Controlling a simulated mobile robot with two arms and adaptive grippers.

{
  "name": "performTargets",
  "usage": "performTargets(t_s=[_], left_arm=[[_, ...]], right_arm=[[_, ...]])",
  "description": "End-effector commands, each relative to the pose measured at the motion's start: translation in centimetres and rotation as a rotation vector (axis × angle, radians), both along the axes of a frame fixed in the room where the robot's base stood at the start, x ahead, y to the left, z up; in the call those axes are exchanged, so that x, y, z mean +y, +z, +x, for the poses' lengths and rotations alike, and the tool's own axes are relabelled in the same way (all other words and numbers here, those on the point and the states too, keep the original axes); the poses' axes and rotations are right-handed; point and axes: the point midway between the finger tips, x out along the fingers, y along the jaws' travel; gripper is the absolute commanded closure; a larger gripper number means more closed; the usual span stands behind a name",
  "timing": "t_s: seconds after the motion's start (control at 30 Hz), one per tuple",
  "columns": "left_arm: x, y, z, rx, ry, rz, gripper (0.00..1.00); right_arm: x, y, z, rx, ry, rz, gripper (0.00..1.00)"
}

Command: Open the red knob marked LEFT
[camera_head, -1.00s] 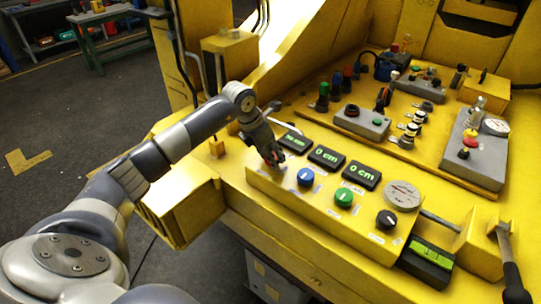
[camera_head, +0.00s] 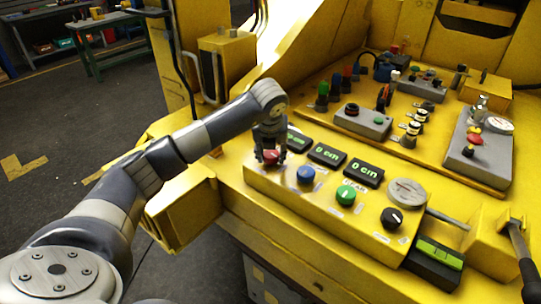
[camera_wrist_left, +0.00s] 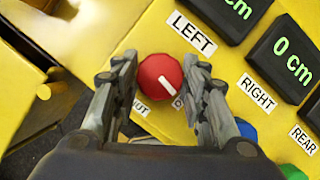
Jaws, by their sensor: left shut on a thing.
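The red knob (camera_wrist_left: 161,77) sits below the LEFT label (camera_wrist_left: 192,34) in the left wrist view, with a white pointer line on its face. Small labels under it are partly hidden; one ends in "UT". The knob also shows in the head view (camera_head: 272,157) at the left end of the yellow panel. My left gripper (camera_wrist_left: 160,76) points down over the knob, with one finger on each side, shut on it. In the head view the left gripper (camera_head: 270,155) stands upright above the knob. My right gripper is not in view.
Blue (camera_head: 306,175), green (camera_head: 345,194) and black (camera_head: 391,218) knobs follow along the yellow panel (camera_head: 330,222). Digital displays (camera_head: 327,155) stand behind them, close to the gripper. A gauge (camera_head: 406,193) and a green level (camera_head: 437,255) are at the right.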

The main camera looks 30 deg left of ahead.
Motion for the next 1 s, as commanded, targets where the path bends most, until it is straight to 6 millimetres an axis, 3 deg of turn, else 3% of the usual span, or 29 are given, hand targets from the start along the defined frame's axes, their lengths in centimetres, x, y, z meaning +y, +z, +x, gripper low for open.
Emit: performTargets(t_s=[0.4,0.9,0.93,1.0], left_arm=[[-0.04,0.09,0.15,-0.003,0.169,-0.001,0.84],[-0.05,0.14,0.14,-0.003,0.187,-0.001,0.83],[-0.05,0.14,0.14,-0.003,0.187,-0.001,0.57],[-0.05,0.12,0.13,-0.003,0.186,-0.001,0.42]], right_arm=[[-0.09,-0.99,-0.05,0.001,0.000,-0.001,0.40],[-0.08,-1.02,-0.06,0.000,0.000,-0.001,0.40],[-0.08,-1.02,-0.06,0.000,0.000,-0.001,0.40],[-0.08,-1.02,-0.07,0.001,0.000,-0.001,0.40]])
